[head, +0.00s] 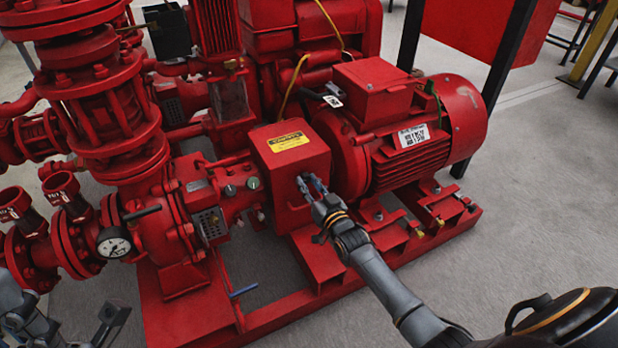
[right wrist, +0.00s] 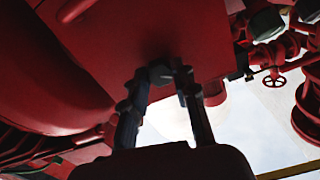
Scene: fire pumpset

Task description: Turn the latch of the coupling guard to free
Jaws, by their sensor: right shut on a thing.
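The coupling guard (head: 281,170) is a red box with a yellow label on top, between the pump and the motor. It also shows as a red face in the right wrist view (right wrist: 135,38). My right gripper (head: 311,183) is at the guard's front face, near its right edge. In the right wrist view its fingers (right wrist: 167,78) are closed in around a small dark piece at the guard, which I take to be the latch. The fingers mostly hide it, so its angle cannot be told. My left gripper (head: 110,318) is low at the left edge, away from the guard.
The red motor (head: 425,135) stands right of the guard. The red pump (head: 165,225), with a pressure gauge (head: 114,242), stands left. A blue-handled lever (head: 243,291) sticks out near the base frame (head: 290,303).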

